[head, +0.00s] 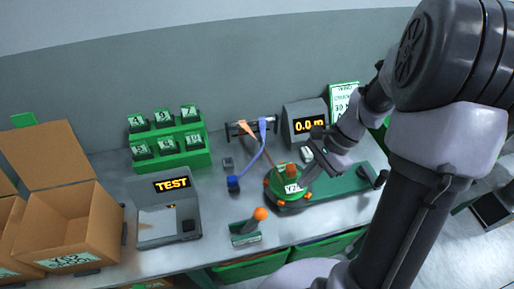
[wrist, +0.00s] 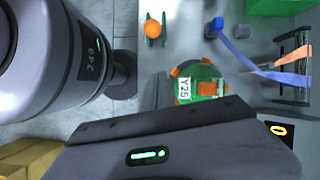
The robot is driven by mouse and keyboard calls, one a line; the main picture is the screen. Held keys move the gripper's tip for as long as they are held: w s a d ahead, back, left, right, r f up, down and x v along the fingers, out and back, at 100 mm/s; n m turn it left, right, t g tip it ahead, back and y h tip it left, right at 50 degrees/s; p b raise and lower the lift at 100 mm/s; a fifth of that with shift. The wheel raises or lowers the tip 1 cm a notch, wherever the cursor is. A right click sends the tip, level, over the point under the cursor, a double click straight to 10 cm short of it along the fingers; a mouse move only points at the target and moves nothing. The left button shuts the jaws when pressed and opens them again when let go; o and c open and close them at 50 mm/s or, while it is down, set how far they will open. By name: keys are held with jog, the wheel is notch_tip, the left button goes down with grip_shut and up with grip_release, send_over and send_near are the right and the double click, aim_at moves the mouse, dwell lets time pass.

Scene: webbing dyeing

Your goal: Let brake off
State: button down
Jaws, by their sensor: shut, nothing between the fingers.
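A lever with an orange ball knob (head: 260,214) stands on a small green base near the table's front edge. It looks like the brake lever, though I cannot read its label. The knob also shows at the top of the wrist view (wrist: 152,28). My gripper (head: 317,164) is shut and empty, above and beside the green reel (head: 290,187), apart from the lever. The reel has orange tabs and a white tag, which reads Y25 in the wrist view (wrist: 184,88). I cannot tell whether the gripper touches the reel.
A blue strap (head: 252,160) and an orange strap (head: 246,130) hang over a bar behind the reel. A meter (head: 302,120) reads 0.0 m. A TEST device (head: 165,213) and cardboard box (head: 75,225) stand left. Bare table lies around the lever.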

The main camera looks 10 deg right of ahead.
aim_at(255, 220)
jog(key=shift+d+f, duration=0.15)
jog(key=shift+f, duration=0.2)
jog(key=s+a+f+b, duration=0.1)
jog(key=a+f+b, duration=0.4)
jog(key=a+f, duration=0.3)
jog(key=shift+s+a, duration=0.2)
jog(key=shift+a, duration=0.05)
jog(key=shift+r, duration=0.1)
